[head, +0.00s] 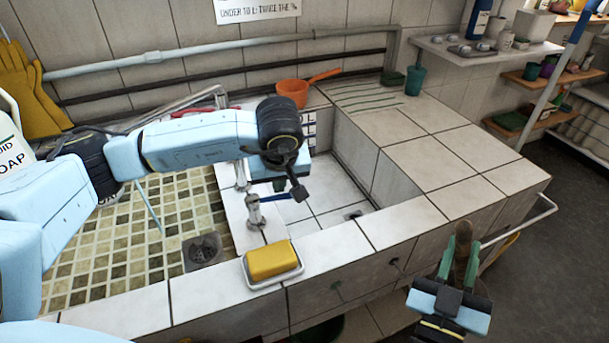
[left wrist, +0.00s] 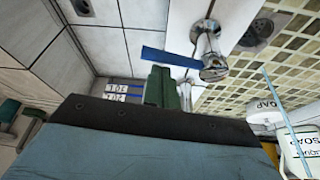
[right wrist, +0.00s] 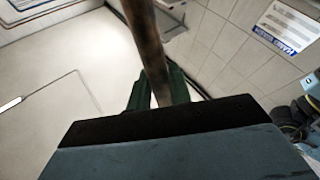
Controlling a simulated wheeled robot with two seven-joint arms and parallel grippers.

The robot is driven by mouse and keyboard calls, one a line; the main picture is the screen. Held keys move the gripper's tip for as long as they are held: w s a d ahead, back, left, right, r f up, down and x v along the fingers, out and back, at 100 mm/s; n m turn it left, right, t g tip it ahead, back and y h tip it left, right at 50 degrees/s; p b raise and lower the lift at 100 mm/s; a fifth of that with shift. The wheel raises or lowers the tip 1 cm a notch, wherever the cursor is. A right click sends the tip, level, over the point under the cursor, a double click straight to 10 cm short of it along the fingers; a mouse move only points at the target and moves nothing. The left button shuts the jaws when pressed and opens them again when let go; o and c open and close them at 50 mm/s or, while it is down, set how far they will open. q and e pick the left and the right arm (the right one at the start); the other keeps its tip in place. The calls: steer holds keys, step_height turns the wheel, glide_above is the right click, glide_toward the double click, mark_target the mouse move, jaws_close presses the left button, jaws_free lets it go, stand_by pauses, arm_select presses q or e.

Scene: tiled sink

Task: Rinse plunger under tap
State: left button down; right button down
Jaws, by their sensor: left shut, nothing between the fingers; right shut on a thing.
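My right gripper (head: 459,258) is in front of the sink's outer wall, shut on a brown wooden handle (head: 464,236), which I take to be the plunger's. The handle (right wrist: 146,45) runs up between the green fingers in the right wrist view. The plunger's cup cannot be made out. My left gripper (head: 279,186) is shut and empty over the basin's left side. A chrome tap fitting (head: 255,212) stands on the divider beside it. In the left wrist view the fitting has a blue lever (left wrist: 168,57), and my left fingers (left wrist: 160,84) are close to it; contact is unclear.
The white tiled basin (head: 335,190) lies right of the divider. A yellow sponge (head: 270,260) sits in a dish on the front ledge. An orange pan (head: 292,92) stands at the back. A soap bottle (head: 12,135) is at far left.

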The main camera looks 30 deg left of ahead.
arm_select(q)
steer(key=shift+s+d+f+m+b, duration=0.2)
steer(key=shift+s+d+m+b, duration=0.2)
steer(key=shift+b, duration=0.2)
arm_select(e)
steer(key=shift+s+f, duration=0.1)
steer(key=shift+f, duration=0.45)
arm_select(q)
steer(key=shift+s+d+m+b, duration=0.1)
steer(key=shift+s+m+b, duration=0.15)
steer(key=shift+m+b, duration=0.05)
arm_select(e)
steer(key=shift+s+f, duration=0.1)
steer(key=shift+f, duration=0.15)
arm_select(q)
steer(key=shift+r, duration=0.1)
